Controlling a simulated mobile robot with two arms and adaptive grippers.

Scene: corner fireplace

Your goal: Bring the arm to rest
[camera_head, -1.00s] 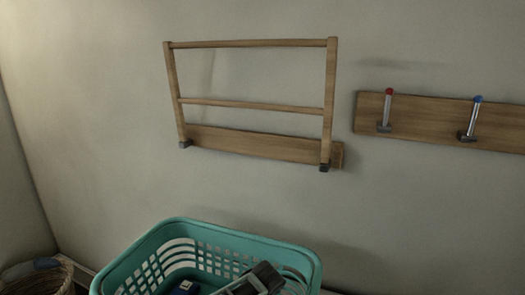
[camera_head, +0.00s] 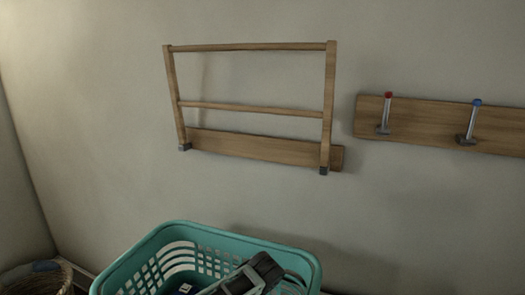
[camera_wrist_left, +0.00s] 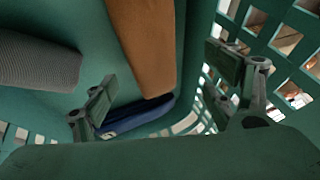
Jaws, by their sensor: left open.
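My left gripper (camera_head: 240,284) is inside the teal laundry basket (camera_head: 165,236), partly cut off by the bottom edge of the head view. In the left wrist view the left gripper (camera_wrist_left: 162,80) has its two fingers wide apart with nothing held between them. Past the fingers lie a grey ribbed item (camera_wrist_left: 38,62), an orange-brown item (camera_wrist_left: 146,40) and a dark blue item (camera_wrist_left: 135,117). The basket's slotted wall (camera_wrist_left: 285,15) is close to the right finger. My right gripper is not in view.
A wooden drying rack (camera_head: 250,105) is on the wall above the basket. A hook board (camera_head: 430,117) with a red-tipped hook (camera_head: 385,115) and a blue-tipped hook (camera_head: 469,124) hangs to its right. A wicker basket (camera_head: 55,275) with something blue stands in the left corner.

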